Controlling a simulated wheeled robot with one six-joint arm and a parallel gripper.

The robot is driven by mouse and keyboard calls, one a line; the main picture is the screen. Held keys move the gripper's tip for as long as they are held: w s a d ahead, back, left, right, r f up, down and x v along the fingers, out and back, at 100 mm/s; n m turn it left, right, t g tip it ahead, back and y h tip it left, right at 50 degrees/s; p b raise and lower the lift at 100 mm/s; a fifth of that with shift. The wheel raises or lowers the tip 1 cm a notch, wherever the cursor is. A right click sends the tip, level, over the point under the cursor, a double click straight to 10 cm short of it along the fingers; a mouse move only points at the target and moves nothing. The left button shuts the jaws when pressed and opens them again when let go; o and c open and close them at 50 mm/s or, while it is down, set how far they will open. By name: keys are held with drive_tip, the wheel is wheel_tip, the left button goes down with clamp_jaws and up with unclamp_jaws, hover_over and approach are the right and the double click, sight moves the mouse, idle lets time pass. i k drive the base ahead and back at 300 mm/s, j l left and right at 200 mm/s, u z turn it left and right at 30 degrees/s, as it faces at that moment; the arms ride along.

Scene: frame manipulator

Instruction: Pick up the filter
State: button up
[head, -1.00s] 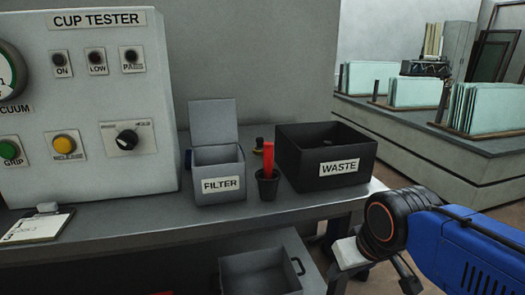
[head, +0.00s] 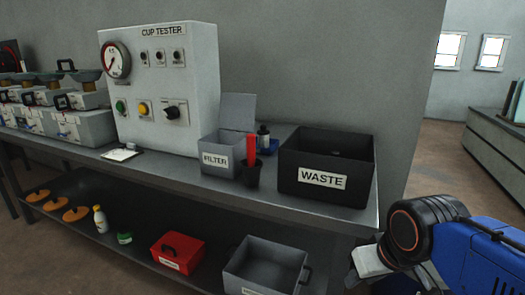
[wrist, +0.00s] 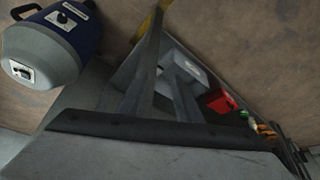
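The grey box labelled FILTER (head: 222,160) stands on the bench in the head view, its lid raised. Its inside is hidden at this angle, and I see no filter. My gripper (head: 368,264) is partly in view at the lower right of the head view, in front of the bench's right end and well apart from the box. It looks empty, but its opening is not clear. The wrist view shows the lower shelf and floor, not the FILTER box.
A black WASTE bin (head: 326,168) and a dark cup with a red handle (head: 251,150) stand right of the FILTER box. The cup tester (head: 165,90) is left. A grey bin (head: 265,268) and red box (head: 177,252) sit below. A blue-grey machine (wrist: 45,50) stands on the floor.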

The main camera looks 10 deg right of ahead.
sight(264, 135)
drive_tip(key=l+u, duration=0.3)
drive_tip(key=l, duration=0.45)
drive_tip(key=l+u, duration=0.35)
drive_tip(key=l, duration=0.4)
drive_tip(key=k+l+u, duration=0.15)
drive_tip(key=l+u, duration=0.15)
drive_tip(key=l, duration=0.4)
